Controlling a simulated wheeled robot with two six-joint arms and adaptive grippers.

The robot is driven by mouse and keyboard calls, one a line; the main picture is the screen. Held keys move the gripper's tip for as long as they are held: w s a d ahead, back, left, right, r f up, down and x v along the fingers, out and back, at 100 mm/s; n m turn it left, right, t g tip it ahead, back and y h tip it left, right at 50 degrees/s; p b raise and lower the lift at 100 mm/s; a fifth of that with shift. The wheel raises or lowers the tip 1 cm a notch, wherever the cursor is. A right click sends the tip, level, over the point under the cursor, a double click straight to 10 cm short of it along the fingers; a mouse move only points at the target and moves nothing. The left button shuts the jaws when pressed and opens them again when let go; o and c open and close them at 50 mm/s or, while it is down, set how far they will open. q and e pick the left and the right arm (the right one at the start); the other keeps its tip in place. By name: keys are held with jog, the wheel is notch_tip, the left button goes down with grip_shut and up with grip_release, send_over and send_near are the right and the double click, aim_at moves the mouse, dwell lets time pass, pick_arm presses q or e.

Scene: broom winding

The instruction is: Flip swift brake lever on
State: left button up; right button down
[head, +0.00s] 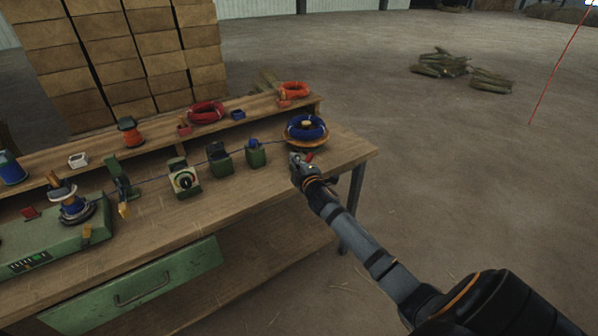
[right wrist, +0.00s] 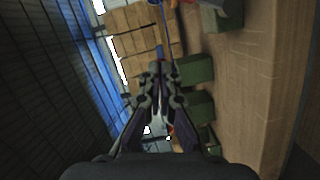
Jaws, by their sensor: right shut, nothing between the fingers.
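The swift (head: 306,141) is a round wooden disc with a blue coil of wire on it, at the right end of the bench. A small red piece, which looks like the brake lever (head: 310,157), shows just below the swift, beside my right gripper. My right gripper (head: 296,161) is at the bench's right end, just in front of the swift. Its fingers are shut and empty; they also show closed together in the right wrist view (right wrist: 158,72). I cannot tell whether the fingertips touch the lever; the gripper partly hides it. My left gripper is out of view.
Green blocks (head: 256,156) and a dial box (head: 184,181) stand left of the swift along the wooden bench (head: 230,195). A back shelf holds a red coil (head: 206,112) and an orange coil (head: 293,90). Bare bench top lies in front of the blocks.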

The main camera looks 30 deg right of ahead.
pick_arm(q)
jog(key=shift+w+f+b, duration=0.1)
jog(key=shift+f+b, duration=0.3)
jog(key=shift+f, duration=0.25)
pick_arm(e)
jog(key=v, duration=0.9)
jog(key=shift+d, duration=0.35)
jog(key=shift+s, duration=0.15)
